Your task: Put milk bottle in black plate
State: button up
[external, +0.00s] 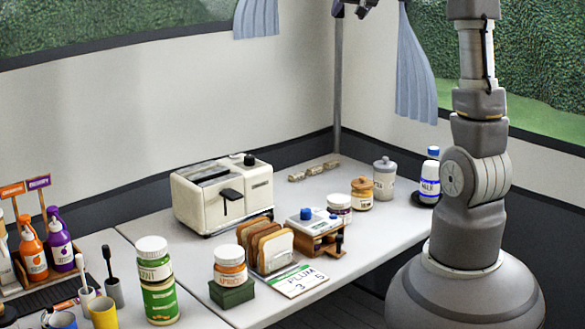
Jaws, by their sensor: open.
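The milk bottle (430,178), white with a blue cap and a blue label, stands upright at the right end of the counter. A black plate (418,199) shows as a dark disc at its base, and the bottle appears to stand on it. My arm hides the right side of the plate and comes close to the bottle in the picture. My gripper (353,9) is at the top edge, partly cut off, high above the counter. It is open, apart from the bottle, and nothing shows in it.
A grey canister (384,180), a jar with a wooden lid (362,194) and another jar (338,208) stand left of the bottle. A toaster (222,196), toast rack (266,247) and green-labelled jars (160,300) are farther left. Bare counter lies along the front right.

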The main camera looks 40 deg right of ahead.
jog(key=s+a+r+n+t+y, duration=0.2)
jog(key=s+a+r, duration=0.3)
jog(key=a+r, duration=0.5)
jog(key=s+a+r+n+t+y, duration=0.2)
jog(key=s+a+r+n+t, duration=0.2)
jog(key=a+r, duration=0.6)
notch_tip(320, 180, up, 3)
jog(key=shift+s+a+r+n, duration=0.1)
jog(key=shift+s+a+n, duration=0.35)
jog(key=shift+s, duration=0.25)
